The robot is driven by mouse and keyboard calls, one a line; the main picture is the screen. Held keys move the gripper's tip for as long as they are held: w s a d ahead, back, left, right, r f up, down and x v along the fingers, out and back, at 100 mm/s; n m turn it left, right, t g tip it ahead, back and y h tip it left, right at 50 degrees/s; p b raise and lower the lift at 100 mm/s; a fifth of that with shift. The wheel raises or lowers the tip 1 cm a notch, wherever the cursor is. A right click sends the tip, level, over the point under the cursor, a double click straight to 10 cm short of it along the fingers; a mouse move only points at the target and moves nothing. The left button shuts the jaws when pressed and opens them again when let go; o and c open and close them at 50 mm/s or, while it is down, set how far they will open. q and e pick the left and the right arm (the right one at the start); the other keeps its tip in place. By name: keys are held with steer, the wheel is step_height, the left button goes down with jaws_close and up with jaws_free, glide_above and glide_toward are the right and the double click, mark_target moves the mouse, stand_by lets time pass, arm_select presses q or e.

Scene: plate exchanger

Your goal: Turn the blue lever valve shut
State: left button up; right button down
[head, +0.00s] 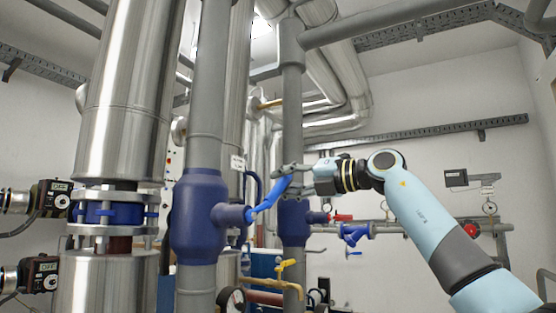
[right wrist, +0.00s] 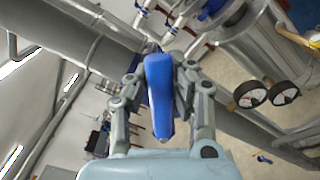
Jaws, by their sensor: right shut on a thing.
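The blue lever (head: 266,197) sits on the stub of the dark blue valve body (head: 198,222) on a grey vertical pipe in the head view. The lever slants up and to the right from the stub. My right gripper (head: 284,179) comes from the right and is shut on the lever's upper end. In the right wrist view, the blue lever (right wrist: 158,85) lies between the two fingers of the gripper (right wrist: 160,80). The fingers hide part of the lever's end. My left gripper is not in view.
A second grey vertical pipe (head: 292,110) with a blue valve body stands behind the gripper. Large silver columns (head: 125,90) stand at the left. A yellow lever (head: 287,264), a red handle (head: 342,217) and gauges are lower down. Open space lies before the wall at upper right.

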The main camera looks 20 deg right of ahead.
step_height(320, 180, down, 8)
steer(key=w+d+m+p, duration=0.1)
steer(key=d+m+p, duration=0.1)
steer(key=m+p, duration=0.5)
steer(key=shift+w, duration=0.25)
steer(key=shift+f, duration=0.1)
steer(key=c, duration=1.4)
jaws_free()
steer(key=o, duration=0.3)
steer(key=v, duration=1.2)
steer(key=shift+d, duration=0.1)
